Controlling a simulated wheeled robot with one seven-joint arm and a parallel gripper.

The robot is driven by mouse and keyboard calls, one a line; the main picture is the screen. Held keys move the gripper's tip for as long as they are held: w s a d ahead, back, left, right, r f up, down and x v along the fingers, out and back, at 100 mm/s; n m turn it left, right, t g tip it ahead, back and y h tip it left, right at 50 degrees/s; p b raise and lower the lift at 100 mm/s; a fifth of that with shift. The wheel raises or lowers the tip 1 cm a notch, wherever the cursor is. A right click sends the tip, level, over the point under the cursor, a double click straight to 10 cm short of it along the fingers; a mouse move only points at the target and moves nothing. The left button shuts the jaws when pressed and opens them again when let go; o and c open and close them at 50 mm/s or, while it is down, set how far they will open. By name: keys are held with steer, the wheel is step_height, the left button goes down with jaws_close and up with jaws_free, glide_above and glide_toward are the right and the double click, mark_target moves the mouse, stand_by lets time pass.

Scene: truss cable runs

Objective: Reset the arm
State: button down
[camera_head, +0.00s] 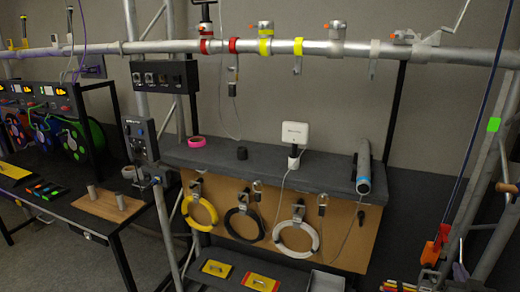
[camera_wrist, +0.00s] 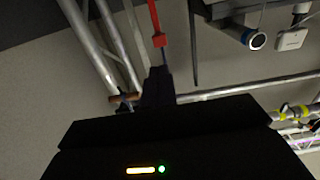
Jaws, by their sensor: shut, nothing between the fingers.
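My gripper (camera_wrist: 157,72) shows in the wrist view as dark fingers pressed together, pointing up the picture, with nothing held between them. Its dark body fills the bottom of that view, with a yellow light and a green light. A red cord with a red block (camera_wrist: 159,40) appears just past the fingertips; I cannot tell how far behind them it is. My gripper and arm do not show in the head view.
A horizontal truss tube (camera_head: 270,47) carries red, yellow and grey clamps. Below it, a grey bench (camera_head: 270,165) holds a white box (camera_head: 295,133) and a grey cylinder (camera_head: 363,165). Cable coils (camera_head: 296,240) hang on its front. An orange tool (camera_head: 434,245) hangs at right.

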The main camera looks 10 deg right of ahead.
steer(key=w+a+f+n+g+y, duration=0.25)
steer(key=w+a, duration=0.35)
steer(key=a, duration=0.4)
steer(key=w+a+f+n+g+y, duration=0.1)
steer(key=w+a+f+g+y, duration=0.3)
steer(key=a, duration=0.6)
steer(key=s+a+r+n+g+y, duration=0.1)
steer(key=s+a+g, duration=0.2)
steer(key=a, duration=0.8)
steer(key=s+a+r+n+g+y, duration=0.1)
steer(key=s+a, duration=0.5)
steer(key=a, duration=0.6)
steer(key=shift+s+a+r+n+g+y, duration=0.25)
steer(key=shift+r+n+g+y, duration=0.15)
steer(key=shift+g, duration=0.65)
steer(key=shift+w+d, duration=0.1)
